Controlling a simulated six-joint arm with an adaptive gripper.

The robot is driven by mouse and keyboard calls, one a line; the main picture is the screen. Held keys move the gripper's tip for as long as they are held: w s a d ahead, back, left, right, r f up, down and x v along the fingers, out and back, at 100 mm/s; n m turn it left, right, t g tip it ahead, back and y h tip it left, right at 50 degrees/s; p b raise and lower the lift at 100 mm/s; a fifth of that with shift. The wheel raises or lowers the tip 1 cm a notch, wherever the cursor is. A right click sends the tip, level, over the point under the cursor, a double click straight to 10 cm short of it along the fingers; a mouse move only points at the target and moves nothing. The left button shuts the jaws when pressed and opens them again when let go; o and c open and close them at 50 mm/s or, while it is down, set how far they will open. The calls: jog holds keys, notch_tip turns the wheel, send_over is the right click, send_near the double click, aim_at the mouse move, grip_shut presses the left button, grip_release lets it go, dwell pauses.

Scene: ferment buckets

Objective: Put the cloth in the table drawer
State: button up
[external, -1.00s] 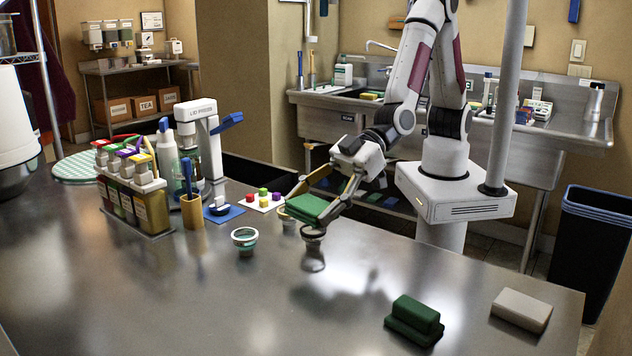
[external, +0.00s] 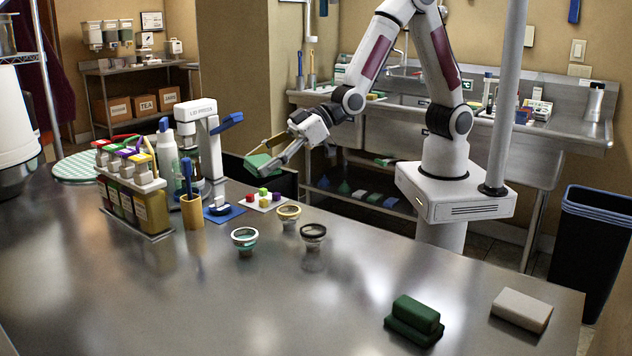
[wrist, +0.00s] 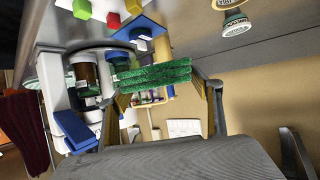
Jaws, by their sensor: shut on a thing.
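The green folded cloth (external: 259,164) is in my gripper (external: 266,160), held up off the table past its back edge. In the wrist view the cloth (wrist: 152,74) spans between the two fingers of my gripper (wrist: 162,88). The table drawer (external: 288,184) shows as a dark open box at the table's back edge, just below the cloth. The cloth looks above the drawer in the external view; its exact height and alignment are unclear. The drawer's inside is mostly hidden.
Three small cups stand near the drawer, one with a dark rim (external: 313,232). Coloured cubes (external: 263,194) and a white device (external: 203,140) stand to the left. A green block stack (external: 414,318) and a beige block (external: 522,309) lie at the front right. The table middle is clear.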

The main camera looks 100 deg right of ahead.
jog(key=d+m+h, duration=0.1)
jog(key=d, duration=0.5)
jog(key=w+d+r+m+h, duration=0.1)
jog(key=d, duration=0.6)
jog(key=w+d+r+m+h, duration=0.1)
jog(key=d, duration=0.5)
jog(key=shift+d+t+h, duration=0.2)
jog(key=shift+t+h, duration=0.1)
jog(key=shift+a, duration=0.15)
jog(key=shift+w+a+f+n+y, duration=0.5)
jog(key=shift+w+a, duration=1.65)
jog(key=shift+a, duration=4.2)
jog(key=shift+w+a+f+n+y, duration=0.5)
jog(key=shift+w+a, duration=1.65)
jog(key=shift+a, duration=4.25)
jog(key=shift+w+a+f+n+y, duration=0.25)
jog(key=shift+w+a+n+y, duration=1.2)
jog(key=shift+a, duration=4.9)
jog(key=shift+w+m+h, duration=0.55)
jog(key=shift+w+m, duration=0.15)
jog(key=shift+m, duration=0.15)
jog(key=shift+f, duration=3.15)
